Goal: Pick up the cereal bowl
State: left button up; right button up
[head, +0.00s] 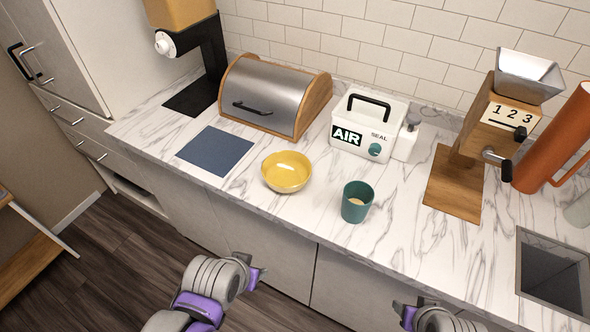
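The yellow cereal bowl (286,172) stands upright on the marble counter (285,217), near its front edge, and looks empty. My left gripper (257,271) is in front of the counter, below and apart from the bowl, holding nothing that I can see. Its finger opening is too small and angled to tell. My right gripper (402,308) is at the bottom edge, right of the bowl and apart from it, partly cut off by the frame. Its fingers are not clear.
A teal cup (357,202) stands right of the bowl. A blue mat (215,150) lies left. Behind are a bread box (272,95) and a white AIR SEAL box (367,128). A wooden grinder (480,140), orange pitcher (555,140) and sink (552,275) are at the right.

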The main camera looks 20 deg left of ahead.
aim_at(286, 171)
jog(key=l+u, duration=0.1)
jog(key=u, duration=2.05)
jog(key=k+l+u, duration=0.1)
jog(key=k, duration=0.25)
jog(key=k+l+u, duration=0.15)
jog(key=k, duration=0.25)
jog(key=l, duration=0.3)
jog(key=i, duration=0.05)
